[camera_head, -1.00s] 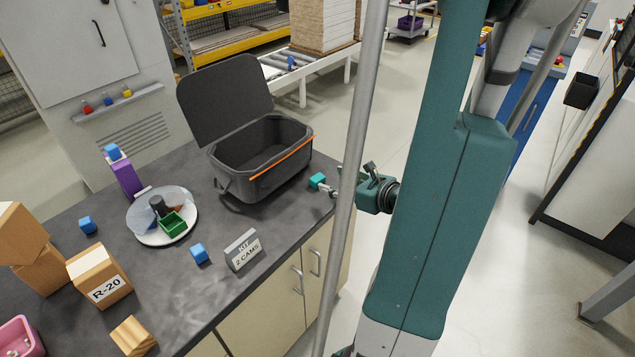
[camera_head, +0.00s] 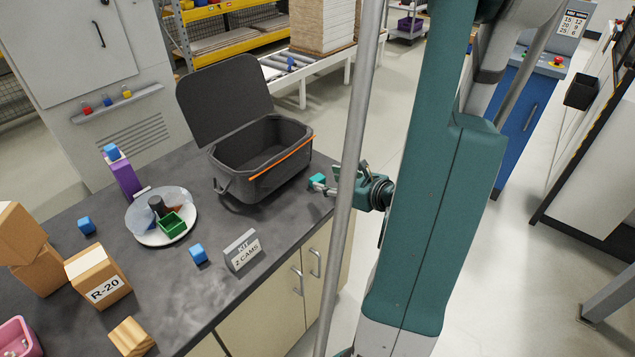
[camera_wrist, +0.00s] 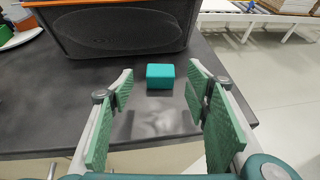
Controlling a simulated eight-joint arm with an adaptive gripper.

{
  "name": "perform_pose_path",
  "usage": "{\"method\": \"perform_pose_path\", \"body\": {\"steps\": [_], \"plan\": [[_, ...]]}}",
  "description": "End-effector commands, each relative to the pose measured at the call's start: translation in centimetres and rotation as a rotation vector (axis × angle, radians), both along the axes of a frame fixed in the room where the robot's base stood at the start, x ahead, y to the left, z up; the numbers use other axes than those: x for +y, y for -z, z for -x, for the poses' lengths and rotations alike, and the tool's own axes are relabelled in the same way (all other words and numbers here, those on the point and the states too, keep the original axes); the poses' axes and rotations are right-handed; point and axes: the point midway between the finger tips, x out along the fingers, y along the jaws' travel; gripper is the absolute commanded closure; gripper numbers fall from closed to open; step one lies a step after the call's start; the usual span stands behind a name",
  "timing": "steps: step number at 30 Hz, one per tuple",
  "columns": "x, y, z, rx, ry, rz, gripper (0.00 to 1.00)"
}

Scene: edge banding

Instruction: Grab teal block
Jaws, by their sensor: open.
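The teal block (camera_head: 317,179) lies on the dark counter (camera_head: 290,210), near its right edge and just right of the black case. In the wrist view the teal block (camera_wrist: 160,76) sits ahead of my gripper (camera_wrist: 161,82), roughly centred between the two green-padded fingers. My gripper is open and empty. In the head view my gripper (camera_head: 328,187) is at the counter's right edge beside the block, with the grey pole hiding part of it.
The open black case (camera_head: 262,158) stands just behind and left of the block. A sign (camera_head: 242,250), a blue block (camera_head: 198,253), a round tray (camera_head: 143,232) and cardboard boxes (camera_head: 100,276) stand farther left. The counter in front of the block is clear.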

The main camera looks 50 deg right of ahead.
Motion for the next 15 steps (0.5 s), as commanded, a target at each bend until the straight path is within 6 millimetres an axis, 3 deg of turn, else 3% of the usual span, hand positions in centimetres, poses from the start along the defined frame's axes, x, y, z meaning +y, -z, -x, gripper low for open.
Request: {"method": "perform_pose_path", "body": {"steps": [8,15], "plan": [[-0.1,0.4,-0.7,0.0,0.0,0.0,0.52],[-0.5,1.3,-2.6,-0.001,-0.001,0.0,0.52]]}}
